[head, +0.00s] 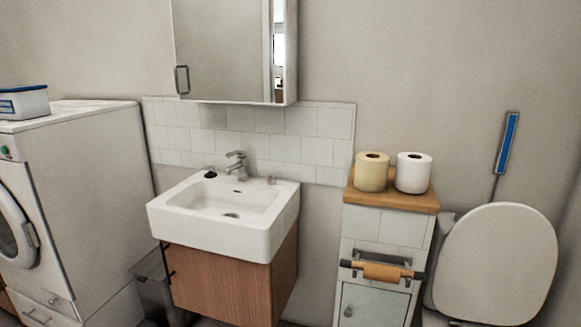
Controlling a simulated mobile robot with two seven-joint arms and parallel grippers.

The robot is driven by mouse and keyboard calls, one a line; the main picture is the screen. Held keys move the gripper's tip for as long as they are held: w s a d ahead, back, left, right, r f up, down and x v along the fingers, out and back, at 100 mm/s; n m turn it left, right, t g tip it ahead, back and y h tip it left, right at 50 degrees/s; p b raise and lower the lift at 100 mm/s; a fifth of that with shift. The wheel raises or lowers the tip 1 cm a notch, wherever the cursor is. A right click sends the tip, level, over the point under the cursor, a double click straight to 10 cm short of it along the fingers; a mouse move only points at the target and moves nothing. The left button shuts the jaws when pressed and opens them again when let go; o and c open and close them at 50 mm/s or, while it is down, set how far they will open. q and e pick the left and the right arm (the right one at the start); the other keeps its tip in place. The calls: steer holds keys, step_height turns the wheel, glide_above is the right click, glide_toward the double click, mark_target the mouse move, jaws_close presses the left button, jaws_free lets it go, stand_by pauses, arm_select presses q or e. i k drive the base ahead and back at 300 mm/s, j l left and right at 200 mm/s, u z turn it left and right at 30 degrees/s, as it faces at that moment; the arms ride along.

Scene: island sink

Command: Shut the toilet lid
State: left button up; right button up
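The toilet lid (496,264) is a pale, rounded panel at the lower right of the head view. It stands raised, with its broad face toward me, in front of the wall. The toilet bowl and seat below are mostly cut off by the bottom edge of the picture. Neither of my grippers shows in this view.
A narrow tiled cabinet (375,300) with a wooden top (391,197), two paper rolls and a roll holder (381,271) stands just left of the lid. A white sink (224,213) and washing machine (78,190) are further left.

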mark_target(496, 265)
steer(key=z, duration=1.3)
steer(key=i+j, duration=0.1)
steer(key=j, duration=0.3)
steer(key=i+j, duration=0.1)
steer(key=j, duration=0.25)
steer(key=j+z, duration=0.15)
steer(key=z, duration=0.3)
steer(key=j+z, duration=0.15)
steer(key=z, duration=0.35)
